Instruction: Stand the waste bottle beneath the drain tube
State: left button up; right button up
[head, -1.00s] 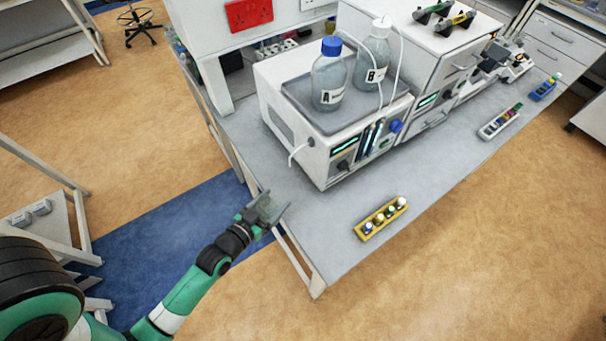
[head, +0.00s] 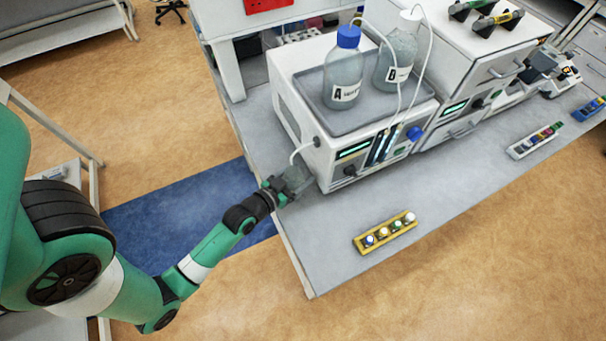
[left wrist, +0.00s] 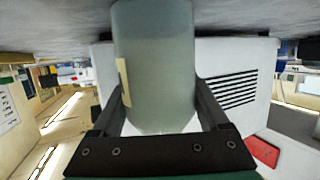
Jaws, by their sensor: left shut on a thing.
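The waste bottle (left wrist: 155,60) is a translucent grey-green cylinder with a pale label strip, between the fingers of my left gripper (left wrist: 160,105) in the left wrist view. My left gripper (head: 285,189) is shut on it. In the head view the bottle (head: 297,179) is small and faint at the bench's left edge, beside the white instrument (head: 330,165). The white drain tube (head: 298,151) bends out of the instrument's left side and hangs down close to the bottle. I cannot tell whether its end is over the bottle's mouth. My right gripper is not in view.
Bottles A (head: 343,70) and B (head: 394,62) stand in the tray on the instrument. A yellow rack of vials (head: 385,233) lies on the bench (head: 335,217) in front. Bare bench lies between rack and instrument.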

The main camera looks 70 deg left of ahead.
pick_arm(q)
jog(key=shift+f, duration=0.1)
jog(key=o, duration=1.1)
jog(key=shift+s+d+r, duration=0.1)
jog(key=shift+s+r, duration=0.1)
jog(key=shift+r, duration=0.05)
jog(key=v, duration=1.1)
jog(key=shift+s+b, duration=0.25)
jog(key=shift+b, duration=0.05)
jog(key=shift+d+r, duration=0.1)
